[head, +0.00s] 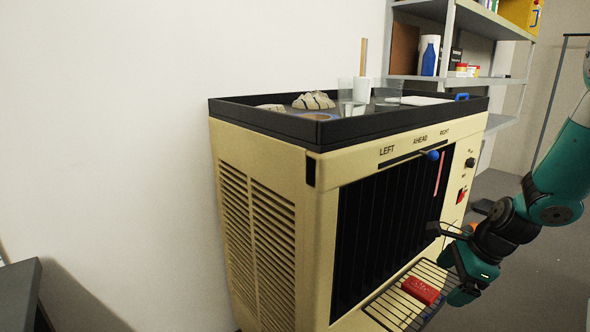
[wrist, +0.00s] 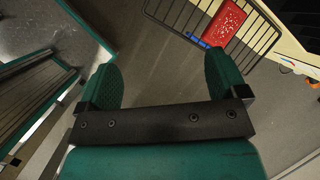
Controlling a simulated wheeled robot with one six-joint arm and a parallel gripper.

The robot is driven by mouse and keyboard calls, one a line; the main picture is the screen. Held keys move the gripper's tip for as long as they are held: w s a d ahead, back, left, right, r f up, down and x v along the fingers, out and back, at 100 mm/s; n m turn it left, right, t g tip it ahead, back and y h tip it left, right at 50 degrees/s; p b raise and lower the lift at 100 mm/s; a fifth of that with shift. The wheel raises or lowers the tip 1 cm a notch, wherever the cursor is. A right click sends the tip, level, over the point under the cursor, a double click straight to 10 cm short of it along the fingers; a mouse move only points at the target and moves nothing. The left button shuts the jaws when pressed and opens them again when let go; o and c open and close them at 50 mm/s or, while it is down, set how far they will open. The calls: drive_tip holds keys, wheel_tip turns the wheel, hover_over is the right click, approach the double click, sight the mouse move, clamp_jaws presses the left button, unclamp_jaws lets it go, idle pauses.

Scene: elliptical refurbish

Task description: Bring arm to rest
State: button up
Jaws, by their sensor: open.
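My gripper (head: 440,256) is in front of the beige machine, close to its black slatted front, at the end of my teal and black arm. In the wrist view my gripper (wrist: 164,84) shows two green fingers spread wide with bare floor between them. It is open and empty. A red block (head: 420,290) lies on the wire rack below the slats, beneath my gripper in the head view. The red block also shows in the wrist view (wrist: 223,24), above the right finger and apart from it.
The beige machine (head: 262,160) has a black top tray (head: 340,133) with glasses and rock-like lumps. Its wire rack (head: 390,306) juts out below the gripper. A blue-tipped lever (head: 433,155) sits above the slats. Shelves (head: 490,20) stand behind. Grey floor (head: 535,270) is open at right.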

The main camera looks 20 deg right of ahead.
drive_tip(key=s+a+r+n+g+y, duration=0.1)
drive_tip(key=a+r+n, duration=0.4)
drive_tip(key=a+n, duration=0.3)
drive_tip(key=a+r+n, duration=0.4)
drive_tip(key=a+n, duration=0.2)
drive_tip(key=a, duration=0.4)
drive_tip(key=s+a+r+n+g, duration=0.1)
drive_tip(key=s+a+r+n, duration=0.3)
drive_tip(key=s+a+n, duration=0.35)
drive_tip(key=s+a+r+n+g, duration=0.2)
drive_tip(key=s+a+r+n, duration=0.1)
drive_tip(key=s+a+n, duration=0.5)
drive_tip(key=a+p+v, duration=0.2)
drive_tip(key=p+v, duration=0.7)
drive_tip(key=p, duration=0.1)
drive_tip(key=a+r+p+v, duration=0.1)
drive_tip(key=p+v, duration=0.8)
drive_tip(key=v, duration=0.1)
drive_tip(key=shift+a+r+n+p, duration=0.3)
drive_tip(key=shift+a+n+p, duration=0.05)
drive_tip(key=shift+n, duration=0.1)
drive_tip(key=shift+w, duration=0.1)
